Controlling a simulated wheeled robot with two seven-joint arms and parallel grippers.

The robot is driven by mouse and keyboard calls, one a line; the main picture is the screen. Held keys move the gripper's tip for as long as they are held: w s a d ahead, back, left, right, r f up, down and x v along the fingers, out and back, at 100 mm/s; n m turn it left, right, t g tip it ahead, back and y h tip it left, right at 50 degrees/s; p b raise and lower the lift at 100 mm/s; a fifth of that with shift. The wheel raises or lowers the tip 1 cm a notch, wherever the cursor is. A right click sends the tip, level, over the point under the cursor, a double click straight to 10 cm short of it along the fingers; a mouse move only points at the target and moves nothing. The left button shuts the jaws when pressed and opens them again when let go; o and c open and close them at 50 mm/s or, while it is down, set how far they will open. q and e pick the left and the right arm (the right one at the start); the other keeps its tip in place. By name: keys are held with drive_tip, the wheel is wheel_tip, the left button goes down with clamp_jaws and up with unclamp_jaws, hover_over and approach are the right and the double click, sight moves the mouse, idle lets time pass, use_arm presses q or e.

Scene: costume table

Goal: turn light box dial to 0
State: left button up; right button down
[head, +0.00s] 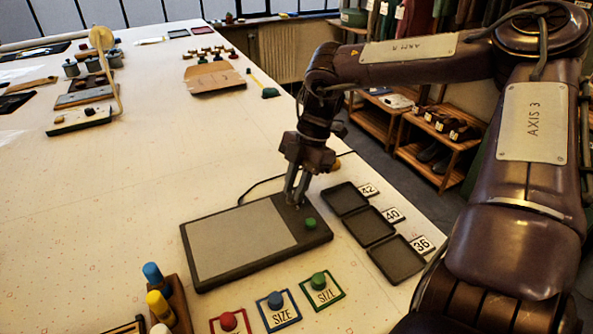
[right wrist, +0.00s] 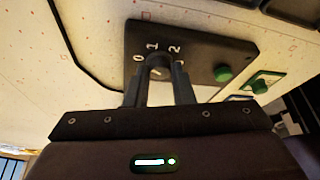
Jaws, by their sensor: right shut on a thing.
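The light box (head: 240,240) is a dark flat case with a grey panel, lying on the table in the head view. Its dial (right wrist: 158,64) is a dark round knob with the numbers 0, 1 and 2 printed around it; a further mark at the right is partly hidden by a finger. A small pale mark shows on the knob, but I cannot tell which number it points to. My right gripper (head: 297,196) comes down from above and is shut on the dial, one finger on each side in the right wrist view (right wrist: 158,80). My left gripper is not in view.
A green button (head: 310,223) sits beside the dial on the box. Dark trays (head: 374,226) tagged 42, 40 and 36 lie to the right. Coloured knobs on cards (head: 276,301) and a peg stand (head: 172,300) are in front. The table's middle is largely clear.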

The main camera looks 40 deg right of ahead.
drive_tip(key=n, duration=0.2)
drive_tip(key=n+g, duration=0.2)
drive_tip(key=n, duration=0.1)
drive_tip(key=shift+w+n+h+p, duration=0.25)
drive_tip(key=shift+n+h+p, duration=0.05)
drive_tip(key=shift+p, duration=0.05)
idle(0.4)
drive_tip(key=c, duration=1.3)
unclamp_jaws()
drive_tip(key=shift+o, duration=0.2)
drive_tip(key=v, duration=0.7)
drive_tip(key=shift+r, duration=0.35)
drive_tip(key=shift+w, duration=0.1)
